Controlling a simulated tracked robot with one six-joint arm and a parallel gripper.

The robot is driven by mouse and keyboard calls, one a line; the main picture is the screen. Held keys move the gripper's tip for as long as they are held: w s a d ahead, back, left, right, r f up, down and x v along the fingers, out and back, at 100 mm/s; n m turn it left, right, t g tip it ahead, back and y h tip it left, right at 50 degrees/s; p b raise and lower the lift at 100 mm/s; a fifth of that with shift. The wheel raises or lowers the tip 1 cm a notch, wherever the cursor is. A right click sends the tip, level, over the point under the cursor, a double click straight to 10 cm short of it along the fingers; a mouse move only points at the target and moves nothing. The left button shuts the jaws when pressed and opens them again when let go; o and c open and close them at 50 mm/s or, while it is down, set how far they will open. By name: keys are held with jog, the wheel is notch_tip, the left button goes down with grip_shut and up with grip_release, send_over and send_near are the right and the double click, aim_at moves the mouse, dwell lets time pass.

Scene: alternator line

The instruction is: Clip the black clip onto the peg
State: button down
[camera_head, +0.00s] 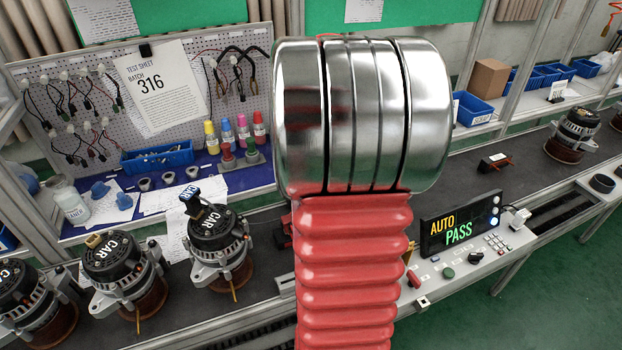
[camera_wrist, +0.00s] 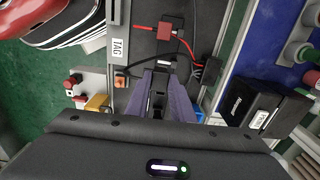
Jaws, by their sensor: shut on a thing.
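My gripper (camera_wrist: 164,72) shows in the wrist view, with two tapering grey-purple fingers shut on a small dark piece. It appears to be the black clip (camera_wrist: 161,78), mostly hidden between the fingers, so its outline is unclear. The fingers point over the dark conveyor strip. In the head view my own arm covers the middle, and I cannot make out the gripper there. I cannot pick out the peg with certainty in either view. Another black clip (camera_head: 145,51) holds the test sheet (camera_head: 165,105) on the pegboard.
Several alternators (camera_head: 218,240) stand along the conveyor (camera_head: 450,185) at left. A control box (camera_head: 460,228) reading AUTO PASS is at right.

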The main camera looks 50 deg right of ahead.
jog(key=shift+s+d, duration=0.1)
jog(key=shift+s, duration=0.05)
jog(key=shift+f, duration=0.1)
jog(key=shift+f, duration=2.8)
jog(key=shift+f, duration=1.2)
jog(key=c, duration=1.5)
grip_release()
jog(key=shift+o, duration=0.2)
